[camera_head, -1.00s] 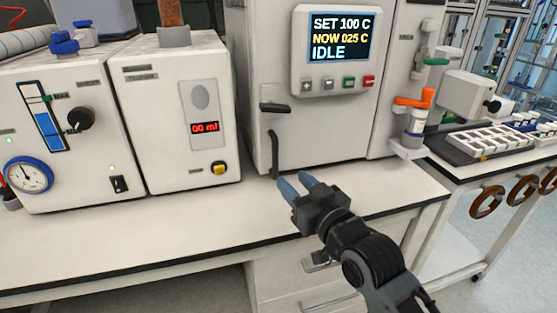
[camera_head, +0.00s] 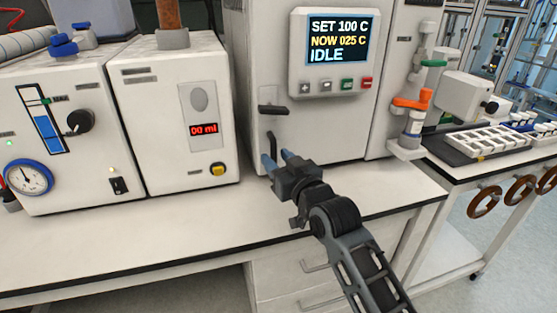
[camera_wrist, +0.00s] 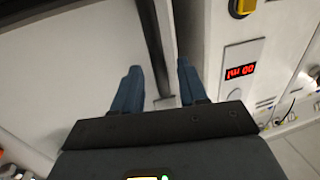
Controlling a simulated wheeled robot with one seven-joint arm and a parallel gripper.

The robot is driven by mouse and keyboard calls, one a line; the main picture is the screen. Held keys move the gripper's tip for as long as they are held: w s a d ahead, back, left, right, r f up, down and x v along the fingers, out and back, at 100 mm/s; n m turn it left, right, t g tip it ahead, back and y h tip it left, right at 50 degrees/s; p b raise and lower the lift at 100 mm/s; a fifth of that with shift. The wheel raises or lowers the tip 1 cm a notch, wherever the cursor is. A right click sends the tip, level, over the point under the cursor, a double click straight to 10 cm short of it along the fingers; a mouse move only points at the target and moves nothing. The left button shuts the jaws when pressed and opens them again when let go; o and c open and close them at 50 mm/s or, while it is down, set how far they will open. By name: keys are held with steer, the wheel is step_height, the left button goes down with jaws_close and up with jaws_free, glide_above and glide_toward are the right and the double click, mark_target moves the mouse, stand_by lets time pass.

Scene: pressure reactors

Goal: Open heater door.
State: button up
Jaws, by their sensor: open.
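The heater (camera_head: 335,128) is the white box with the screen reading SET 100 C, NOW 025 C, IDLE. Its front door looks shut. The dark vertical door handle (camera_head: 271,142) is at the left side of the front; its lower part is hidden behind my fingers. My gripper (camera_head: 275,156) is open at the handle's lower end, blue fingers pointing at the door. In the wrist view, the handle (camera_wrist: 152,38) runs as a dark bar between the two open fingers of my gripper (camera_wrist: 159,67). I cannot tell whether a finger touches it.
A short dark lever (camera_head: 273,109) sticks out above the handle. A white unit with a red 00 ml display (camera_head: 204,129) stands close on the left. An orange-handled valve (camera_head: 412,101) is on the right. The bench top (camera_head: 150,225) in front is clear.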

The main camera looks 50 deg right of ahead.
jaws_close()
stand_by(0.6)
